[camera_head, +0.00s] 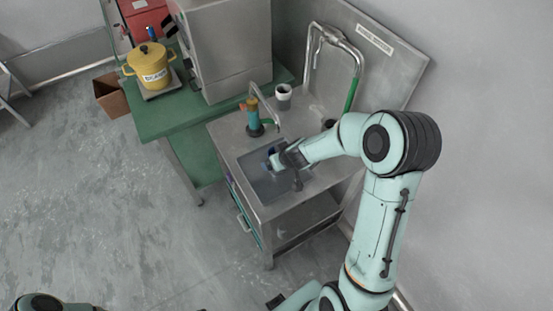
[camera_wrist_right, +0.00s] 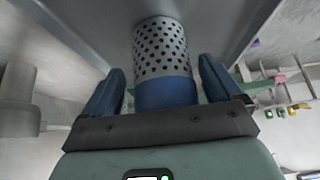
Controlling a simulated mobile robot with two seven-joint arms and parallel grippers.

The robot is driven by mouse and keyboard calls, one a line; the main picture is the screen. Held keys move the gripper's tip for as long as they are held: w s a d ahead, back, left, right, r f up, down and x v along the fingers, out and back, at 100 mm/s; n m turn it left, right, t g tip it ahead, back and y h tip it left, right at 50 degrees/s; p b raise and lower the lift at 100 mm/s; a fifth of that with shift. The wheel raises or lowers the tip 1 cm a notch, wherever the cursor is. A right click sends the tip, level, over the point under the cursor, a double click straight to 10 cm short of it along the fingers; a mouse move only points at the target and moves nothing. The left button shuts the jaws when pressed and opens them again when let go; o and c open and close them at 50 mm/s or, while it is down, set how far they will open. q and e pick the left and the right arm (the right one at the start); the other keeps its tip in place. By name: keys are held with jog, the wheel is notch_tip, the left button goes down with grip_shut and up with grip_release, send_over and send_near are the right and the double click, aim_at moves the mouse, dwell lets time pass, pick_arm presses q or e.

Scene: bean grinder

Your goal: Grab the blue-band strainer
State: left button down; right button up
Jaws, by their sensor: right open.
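The blue-band strainer (camera_wrist_right: 163,52), a grey cylinder full of round holes with a blue band (camera_wrist_right: 165,93) at its near end, fills the middle of the right wrist view. My right gripper (camera_wrist_right: 162,78) is open, with one blue finger on each side of the strainer. A gap shows beside each finger. In the head view my right gripper (camera_head: 277,158) is low in the sink basin, and I cannot make out the strainer apart from the gripper there. Only a bit of my left arm shows at the lower left; its gripper is out of view.
The steel sink (camera_head: 249,165) has a tall curved faucet (camera_head: 357,62) behind and a smaller tap (camera_head: 262,98). A green table (camera_head: 165,117) with a yellow pot (camera_head: 148,64) is left.

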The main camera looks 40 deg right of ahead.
jog(key=shift+w+f, duration=0.2)
jog(key=shift+f, duration=0.15)
jog(key=shift+w+a+r, duration=0.15)
jog(key=shift+a, duration=0.05)
jog(key=c, duration=1.1)
jog(key=shift+r, duration=0.1)
